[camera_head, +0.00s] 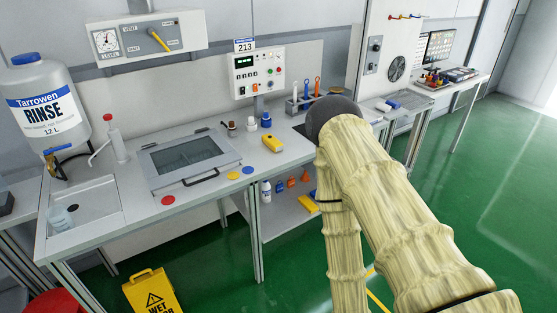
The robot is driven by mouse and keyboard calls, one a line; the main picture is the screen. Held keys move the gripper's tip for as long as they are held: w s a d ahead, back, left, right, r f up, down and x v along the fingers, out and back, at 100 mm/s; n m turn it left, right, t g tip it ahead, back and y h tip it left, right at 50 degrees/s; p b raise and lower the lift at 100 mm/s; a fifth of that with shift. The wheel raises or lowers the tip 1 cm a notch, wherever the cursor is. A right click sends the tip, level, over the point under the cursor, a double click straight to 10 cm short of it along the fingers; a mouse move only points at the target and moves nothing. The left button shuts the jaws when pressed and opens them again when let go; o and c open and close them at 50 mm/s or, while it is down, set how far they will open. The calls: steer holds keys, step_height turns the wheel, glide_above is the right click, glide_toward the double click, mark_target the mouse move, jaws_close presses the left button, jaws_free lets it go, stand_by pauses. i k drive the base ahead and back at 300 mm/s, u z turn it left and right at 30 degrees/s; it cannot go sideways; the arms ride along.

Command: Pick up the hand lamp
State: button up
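A small yellow handheld object with a dark end (272,143) lies on the bench top, right of the sunken lidded basin. It may be the hand lamp, but it is too small to tell. Another yellow object (309,204) lies on the shelf under the bench, partly beside my arm. My arm, in a pale bark-like cover with a dark grey rounded joint, crosses the right half of the view and hides part of the bench's right end. My gripper does not show.
The bench (205,190) carries a lidded basin (188,158), a control box (258,72), several small bottles and a tool rack (305,102). A large rinse container (45,105) stands at left. A yellow wet-floor sign (152,294) stands in front. Green floor is open at right.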

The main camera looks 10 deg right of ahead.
mark_target(273, 144)
steer(key=z, duration=0.2)
steer(key=k, duration=0.25)
steer(key=u, duration=1.35)
steer(key=i, duration=1.25)
steer(key=z, duration=0.45)
